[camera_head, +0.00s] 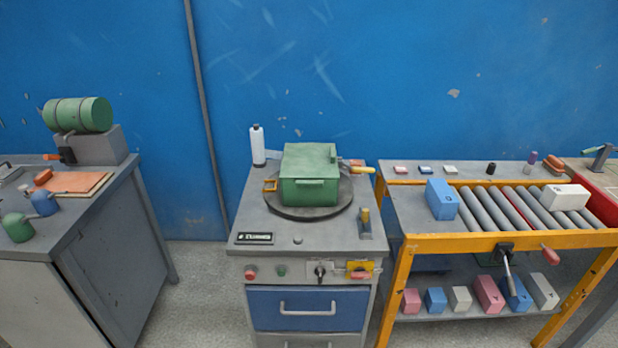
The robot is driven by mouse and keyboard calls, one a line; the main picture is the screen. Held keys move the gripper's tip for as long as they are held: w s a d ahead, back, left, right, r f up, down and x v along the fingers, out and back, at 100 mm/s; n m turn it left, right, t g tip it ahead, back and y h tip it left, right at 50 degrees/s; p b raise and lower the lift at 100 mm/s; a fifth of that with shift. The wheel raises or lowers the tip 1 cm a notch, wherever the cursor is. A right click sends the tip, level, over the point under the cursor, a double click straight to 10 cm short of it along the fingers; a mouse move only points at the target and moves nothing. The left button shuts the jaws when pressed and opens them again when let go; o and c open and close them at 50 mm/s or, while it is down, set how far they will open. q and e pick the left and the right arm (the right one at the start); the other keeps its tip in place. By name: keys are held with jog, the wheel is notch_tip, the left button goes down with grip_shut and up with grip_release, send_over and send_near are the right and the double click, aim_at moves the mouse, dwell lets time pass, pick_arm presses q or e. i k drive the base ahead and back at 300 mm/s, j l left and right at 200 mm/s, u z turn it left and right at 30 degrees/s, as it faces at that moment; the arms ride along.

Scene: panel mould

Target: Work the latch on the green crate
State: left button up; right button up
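The green crate (309,170) stands upright on a dark round plate (346,203) on top of the grey cabinet in the middle. Its lid looks shut, and a green handle or lip shows on its front. A small orange-yellow frame-like part (270,185) sits at its left side, perhaps the latch; I cannot tell its state. A yellow-tipped lever (362,169) sticks out at the right of the crate. Neither of my grippers is in view.
A white bottle (257,146) stands behind the crate at left. A yellow-handled tool (365,222) is at the cabinet's front right. A roller table (407,235) with blocks stands to the right, a grey bench (96,221) to the left. Floor gaps separate the bench and cabinet.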

aim_at(357, 169)
jog(key=l+u, duration=0.15)
jog(key=u, duration=0.35)
jog(key=i+l+u, duration=0.1)
jog(key=u, duration=0.4)
jog(key=i+l+u, duration=0.1)
jog(key=l+u, duration=0.25)
jog(key=l, duration=0.5)
jog(key=l+u, duration=0.35)
jog(key=l, duration=0.9)
jog(key=i+l, duration=0.1)
jog(key=l, duration=0.3)
